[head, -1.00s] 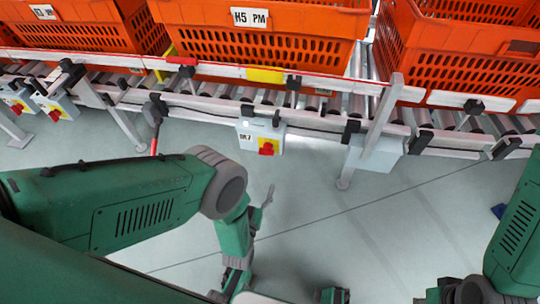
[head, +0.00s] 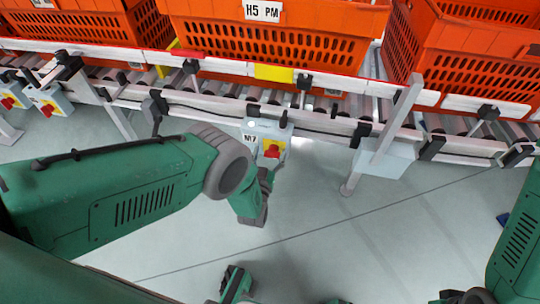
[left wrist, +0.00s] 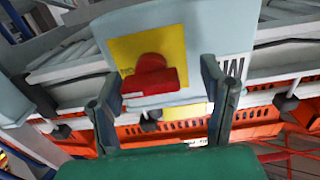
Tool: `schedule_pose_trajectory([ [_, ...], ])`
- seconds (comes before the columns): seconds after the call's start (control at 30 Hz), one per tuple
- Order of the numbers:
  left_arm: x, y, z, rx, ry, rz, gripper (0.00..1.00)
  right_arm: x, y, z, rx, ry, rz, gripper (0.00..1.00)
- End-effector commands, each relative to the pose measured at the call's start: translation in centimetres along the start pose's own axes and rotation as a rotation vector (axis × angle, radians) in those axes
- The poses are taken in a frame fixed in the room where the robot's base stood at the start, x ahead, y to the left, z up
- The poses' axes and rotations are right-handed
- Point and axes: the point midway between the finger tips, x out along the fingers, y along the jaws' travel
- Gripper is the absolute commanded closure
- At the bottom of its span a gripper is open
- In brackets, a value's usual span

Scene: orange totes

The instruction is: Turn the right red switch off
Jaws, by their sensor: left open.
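The right red switch (head: 272,150) sits on a yellow plate on a grey box (head: 252,124) under the conveyor's front rail in the head view. My left gripper (left wrist: 155,86) is open, with one finger on each side of the switch in that view. I cannot tell whether it touches. In the head view, my left gripper (head: 268,178) is just below the box, partly hidden by its wrist.
Two more red switches on grey boxes (head: 47,98) hang at the far left. Orange totes (head: 270,40) stand on the roller conveyor behind the rail. A support post (head: 385,125) and a plain grey box (head: 392,160) stand to the right. The floor in front is clear.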

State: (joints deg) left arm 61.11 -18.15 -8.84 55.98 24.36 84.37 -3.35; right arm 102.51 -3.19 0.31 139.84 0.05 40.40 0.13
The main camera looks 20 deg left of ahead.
Motion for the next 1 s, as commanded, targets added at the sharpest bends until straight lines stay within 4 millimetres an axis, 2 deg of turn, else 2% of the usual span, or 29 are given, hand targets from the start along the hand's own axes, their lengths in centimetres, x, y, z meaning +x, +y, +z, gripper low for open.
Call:
schedule_pose_trajectory([
  [0.17, -0.02, 0.41, -0.18, 0.005, 0.001, 0.002, 0.34, -0.04, 0.03, -0.01, 0.001, 0.000, 0.000, 1.00],
  [0.2, -0.02, 0.43, -0.19, 0.005, 0.001, 0.002, 0.42, -0.04, 0.04, -0.01, 0.001, 0.000, 0.000, 1.00],
  [0.27, -0.03, 0.42, -0.17, 0.005, 0.001, 0.002, 0.63, -0.04, 0.06, -0.01, 0.001, 0.000, 0.001, 1.00],
  [0.3, -0.03, 0.38, -0.15, 0.004, 0.001, 0.003, 0.77, -0.04, 0.07, -0.01, 0.002, 0.000, 0.001, 1.00],
  [0.33, -0.03, 0.37, -0.13, 0.002, 0.001, 0.003, 0.85, -0.03, 0.07, -0.01, 0.002, 0.000, 0.001, 1.00],
  [0.73, -0.06, 0.41, -0.05, -0.038, 0.000, 0.006, 0.84, 0.01, 0.03, 0.00, 0.001, 0.000, 0.000, 1.00],
  [1.0, -0.07, 0.16, 0.03, -0.199, -0.002, 0.001, 0.84, 0.14, 0.05, 0.01, 0.001, 0.000, 0.001, 1.00],
])
